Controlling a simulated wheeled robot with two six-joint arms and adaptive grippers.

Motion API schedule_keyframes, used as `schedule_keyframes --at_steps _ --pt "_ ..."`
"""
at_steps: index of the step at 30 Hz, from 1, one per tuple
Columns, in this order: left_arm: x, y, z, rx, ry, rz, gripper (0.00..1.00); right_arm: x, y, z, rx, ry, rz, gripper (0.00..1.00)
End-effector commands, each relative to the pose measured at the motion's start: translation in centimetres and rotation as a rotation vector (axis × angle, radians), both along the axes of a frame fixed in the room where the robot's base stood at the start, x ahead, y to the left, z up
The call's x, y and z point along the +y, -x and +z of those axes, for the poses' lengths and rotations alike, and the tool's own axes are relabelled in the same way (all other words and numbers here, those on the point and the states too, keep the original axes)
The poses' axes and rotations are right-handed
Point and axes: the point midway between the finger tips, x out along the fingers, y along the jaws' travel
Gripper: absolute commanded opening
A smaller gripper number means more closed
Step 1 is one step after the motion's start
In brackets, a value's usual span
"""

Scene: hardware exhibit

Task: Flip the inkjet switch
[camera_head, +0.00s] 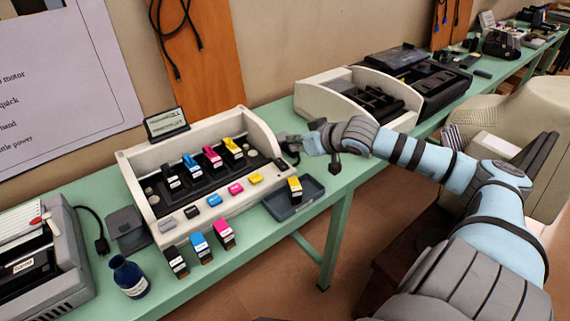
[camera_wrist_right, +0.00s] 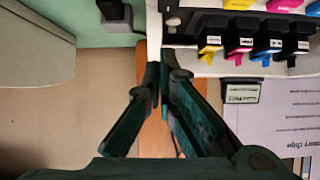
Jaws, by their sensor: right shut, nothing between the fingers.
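The inkjet (camera_head: 205,222) is a cream, open-fronted housing on the green table, with black, cyan, magenta and yellow cartridges inside. It also shows in the right wrist view (camera_wrist_right: 215,65), at the top. My right gripper (camera_head: 286,145) is shut and empty beside the inkjet's right end wall. In the right wrist view its fingertips (camera_wrist_right: 160,70) are together, close to the end of that wall. A small dark part (camera_wrist_right: 113,14) lies just outside the wall there. I cannot tell whether it is the switch. My left gripper is not in view.
A dark tray (camera_head: 293,207) with a yellow cartridge lies at the inkjet's front right. Loose cartridges (camera_head: 200,247) stand in front. A blue bottle (camera_head: 129,277) is at the front left. Another cream machine (camera_head: 340,100) stands behind my right arm. A small sign (camera_head: 166,124) stands behind the inkjet.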

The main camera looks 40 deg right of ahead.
Motion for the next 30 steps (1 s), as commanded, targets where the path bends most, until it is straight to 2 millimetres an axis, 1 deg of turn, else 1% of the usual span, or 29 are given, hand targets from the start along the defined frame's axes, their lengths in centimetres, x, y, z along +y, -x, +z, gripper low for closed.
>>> schedule_keyframes --at_steps 1,7,10,12,15,26,28,30 --pt "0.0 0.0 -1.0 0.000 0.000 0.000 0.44 -0.2 -0.8 -0.9 -0.012 -0.011 -0.011 0.00" --pt "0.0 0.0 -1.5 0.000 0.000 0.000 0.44 0.0 -4.3 -3.0 -0.003 -0.012 -0.001 0.00" --pt "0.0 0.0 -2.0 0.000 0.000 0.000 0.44 -0.2 -4.5 -4.9 0.003 -0.004 0.000 0.00" --pt "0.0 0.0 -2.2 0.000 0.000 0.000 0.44 -0.2 -4.6 -5.7 0.002 -0.003 0.001 0.00" --pt "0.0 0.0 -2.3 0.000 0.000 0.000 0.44 -0.3 -4.8 -6.5 0.002 -0.001 -0.001 0.00" --pt "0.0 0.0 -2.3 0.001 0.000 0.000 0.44 -0.3 -4.8 -6.7 0.001 0.002 -0.001 0.00" --pt "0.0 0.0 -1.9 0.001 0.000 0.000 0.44 -0.3 -4.9 -6.6 0.008 0.001 -0.002 0.00" --pt "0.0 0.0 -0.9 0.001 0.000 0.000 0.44 -0.4 -5.0 -6.4 0.030 -0.002 -0.006 0.00"
